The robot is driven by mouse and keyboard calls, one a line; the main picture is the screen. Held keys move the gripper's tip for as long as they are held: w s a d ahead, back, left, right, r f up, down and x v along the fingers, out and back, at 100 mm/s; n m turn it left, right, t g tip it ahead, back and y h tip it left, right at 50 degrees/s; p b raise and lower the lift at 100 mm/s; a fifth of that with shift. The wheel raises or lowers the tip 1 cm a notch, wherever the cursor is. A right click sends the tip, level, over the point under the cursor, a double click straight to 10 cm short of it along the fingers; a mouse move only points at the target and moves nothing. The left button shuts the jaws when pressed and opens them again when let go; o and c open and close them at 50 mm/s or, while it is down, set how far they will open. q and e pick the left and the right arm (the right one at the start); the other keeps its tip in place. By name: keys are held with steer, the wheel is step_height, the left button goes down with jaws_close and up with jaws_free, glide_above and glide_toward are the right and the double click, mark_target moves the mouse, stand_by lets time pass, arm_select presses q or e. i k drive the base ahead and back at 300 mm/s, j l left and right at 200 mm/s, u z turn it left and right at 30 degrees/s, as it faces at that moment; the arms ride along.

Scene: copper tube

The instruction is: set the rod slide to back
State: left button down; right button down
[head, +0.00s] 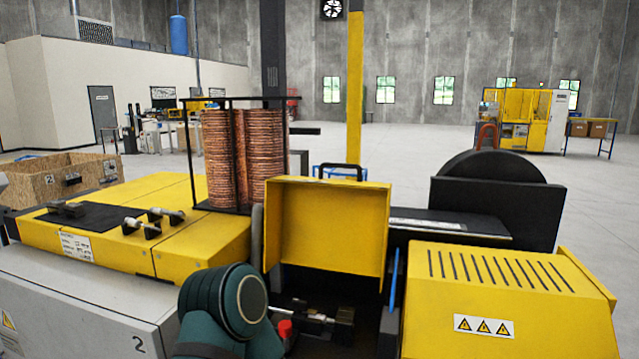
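In the head view, the machine's open bay shows a small mechanism that looks like the rod slide (315,319). It has pale metal rod parts and a dark block at its right end. A red knob (285,328) sits at its left, close to my teal arm link. Part of the mechanism is hidden behind that link, and the bay is dark, so I cannot tell the slide's position. A raised yellow cover (325,228) stands open behind the bay. Neither gripper shows in this view.
A yellow vented housing (510,290) stands right of the bay. A blue upright strip (394,285) edges the bay. Copper tube coils (240,155) stand in a black rack behind. A yellow-topped cabinet (200,230) with small fittings lies left. A wooden crate (40,185) is farther left.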

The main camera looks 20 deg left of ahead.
mark_target(290, 330)
steer(key=i+u, duration=0.15)
steer(key=u, duration=0.2)
steer(key=i+j+u, duration=0.1)
steer(key=u, duration=0.3)
steer(key=i, duration=0.1)
